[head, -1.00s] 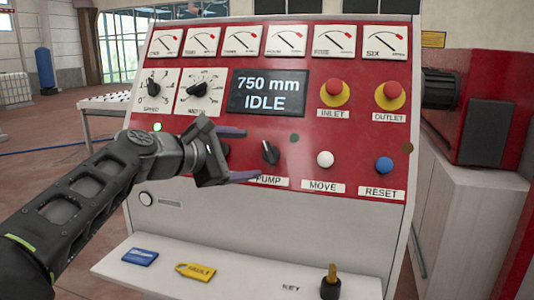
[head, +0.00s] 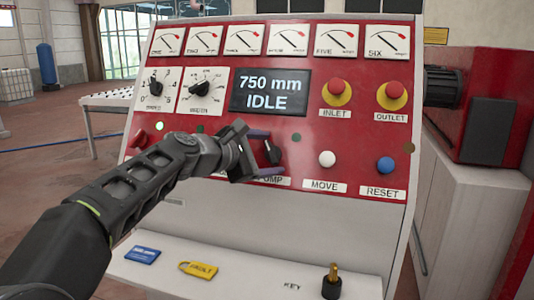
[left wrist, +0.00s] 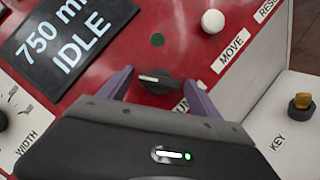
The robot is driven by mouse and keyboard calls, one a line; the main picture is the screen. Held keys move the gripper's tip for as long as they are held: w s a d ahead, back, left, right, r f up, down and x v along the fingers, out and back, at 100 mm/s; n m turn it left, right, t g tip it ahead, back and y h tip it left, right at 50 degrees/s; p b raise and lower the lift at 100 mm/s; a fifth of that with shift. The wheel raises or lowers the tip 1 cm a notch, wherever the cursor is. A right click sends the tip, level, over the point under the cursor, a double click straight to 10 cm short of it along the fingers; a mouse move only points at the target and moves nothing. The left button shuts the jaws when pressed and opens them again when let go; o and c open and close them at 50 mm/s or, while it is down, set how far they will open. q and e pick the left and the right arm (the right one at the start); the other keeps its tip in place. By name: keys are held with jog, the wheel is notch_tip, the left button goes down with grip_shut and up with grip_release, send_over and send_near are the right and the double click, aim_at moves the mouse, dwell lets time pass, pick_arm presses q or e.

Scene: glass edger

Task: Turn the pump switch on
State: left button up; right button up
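The pump switch (head: 272,151) is a black rotary knob on the red panel, above the partly hidden PUMP label (head: 270,181). In the left wrist view the knob (left wrist: 160,82) shows a pale pointer line and sits between two purple fingertips. My left gripper (head: 262,154) is open, with its fingers on either side of the knob. I cannot tell whether either finger touches it. A dark, unlit lamp (left wrist: 157,40) is above the knob. My right gripper is not in view.
The display (head: 268,93) reads 750 mm IDLE. The white MOVE button (head: 327,159) and blue RESET button (head: 386,165) are right of the switch.

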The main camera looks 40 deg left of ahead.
pick_arm(q)
jog(key=c, duration=1.2)
jog(key=shift+c, duration=0.2)
jog(key=shift+m, duration=0.3)
jog(key=shift+r+m+g+h+p, duration=0.25)
jog(key=shift+m+g+h+p, duration=0.25)
jog(key=shift+m+p, duration=0.7)
jog(key=m+p, duration=0.1)
jog(key=m+g+p, duration=0.1)
jog(key=m+p, duration=0.1)
jog(key=shift+w+r+m+g, duration=0.1)
jog(key=shift+r+m+g, duration=0.05)
jog(key=shift+m+g, duration=0.15)
jog(key=m+g+p, duration=0.1)
jog(key=m+p, duration=0.1)
jog(key=m, duration=0.1)
jog(key=shift+g+p, duration=0.3)
jog(key=shift+w+m+g+p, duration=0.1)
jog(key=shift+m+g+p, duration=0.3)
jog(key=shift+m+p, duration=0.45)
jog(key=shift+m, duration=0.25)
